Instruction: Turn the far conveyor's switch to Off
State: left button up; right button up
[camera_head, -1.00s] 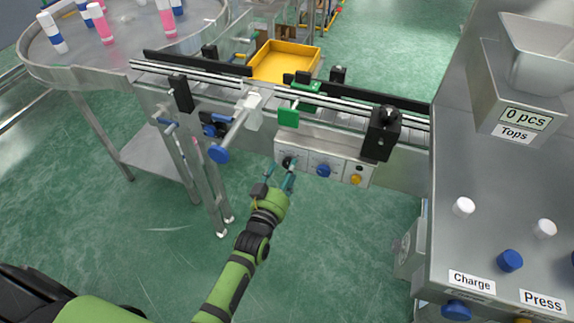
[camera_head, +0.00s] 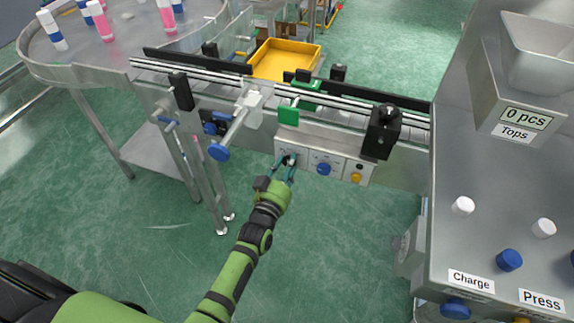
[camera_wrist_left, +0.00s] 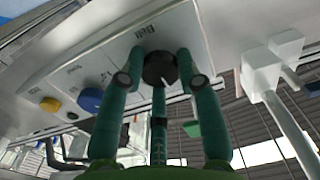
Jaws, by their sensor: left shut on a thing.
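The far conveyor's switch is a black round knob (camera_wrist_left: 160,69) with a pale pointer line, on the control panel under the label "Belt". It also shows as a small dark knob (camera_head: 289,161) at the left end of the panel (camera_head: 307,164) in the head view. My left gripper (camera_head: 287,167) reaches the panel with its fingers on both sides of the knob. In the left wrist view the fingers (camera_wrist_left: 158,75) are shut on the knob. The Off mark cannot be read. My right gripper is not in view.
A blue knob (camera_head: 323,169) and a yellow button (camera_head: 356,178) are on the same panel. The conveyor rail (camera_head: 330,102) runs above it. A white bracket with a blue-ended rod (camera_head: 235,130) juts out left of the panel. The filling machine (camera_head: 470,180) stands at right.

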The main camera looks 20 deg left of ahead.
pick_arm(q)
jog(key=n, duration=0.9)
jog(key=shift+f, duration=0.15)
jog(key=shift+n, duration=0.4)
jog(key=o, duration=1.1)
jog(key=shift+o, duration=0.2)
jog(key=s, duration=1.2)
jog(key=shift+a, duration=0.15)
